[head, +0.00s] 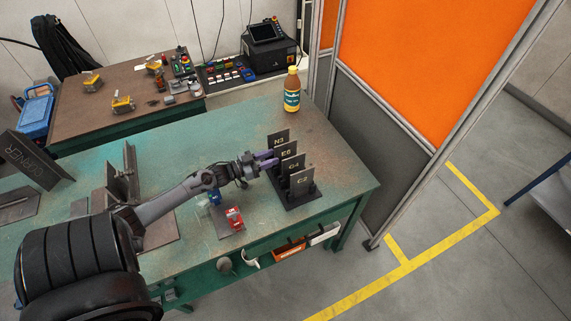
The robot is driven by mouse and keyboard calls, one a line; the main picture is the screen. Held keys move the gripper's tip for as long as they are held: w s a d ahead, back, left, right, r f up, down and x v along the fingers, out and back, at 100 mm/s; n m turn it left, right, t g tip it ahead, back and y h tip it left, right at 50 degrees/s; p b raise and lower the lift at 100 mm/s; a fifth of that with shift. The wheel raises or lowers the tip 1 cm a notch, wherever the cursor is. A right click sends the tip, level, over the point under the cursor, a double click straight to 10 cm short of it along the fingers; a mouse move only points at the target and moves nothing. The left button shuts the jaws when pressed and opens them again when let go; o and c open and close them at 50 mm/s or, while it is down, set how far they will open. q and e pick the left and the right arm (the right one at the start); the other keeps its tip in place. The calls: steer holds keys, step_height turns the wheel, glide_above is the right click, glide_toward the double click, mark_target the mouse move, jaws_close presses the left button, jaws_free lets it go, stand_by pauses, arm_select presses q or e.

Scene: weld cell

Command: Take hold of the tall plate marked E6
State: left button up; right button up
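The tall plate marked E6 (287,153) stands upright in a dark rack (297,200) near the right end of the green table. It is second from the back, behind G4 (292,165) and in front of N3 (279,139). My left gripper (272,158) is at the left edges of the plates, level with E6. Its two purple fingers show apart, with a gap between them. Whether either finger touches E6 is too small to tell. The lower part of E6 is hidden behind the plates in front. My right gripper is not in view.
Plate C2 (302,181) stands frontmost in the rack. A yellow-brown bottle (292,90) stands behind the rack. A red object (234,218) and a blue one (214,197) are below my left forearm. An orange-and-grey partition (420,60) rises beyond the table's right end.

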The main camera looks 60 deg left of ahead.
mark_target(287, 151)
arm_select(q)
steer(key=w, duration=0.2)
steer(key=shift+w+d+r+b, duration=0.1)
steer(key=shift+w+r+b, duration=0.15)
steer(key=shift+w+b, duration=0.15)
steer(key=w+b, duration=0.1)
steer(key=w, duration=0.1)
steer(key=w+b, duration=0.1)
steer(key=shift+w+d+f+b, duration=0.2)
steer(key=shift+w+d+b, duration=0.05)
steer(key=shift+b, duration=0.05)
steer(key=shift+w+r, duration=0.15)
steer(key=shift+w, duration=0.4)
jaws_close()
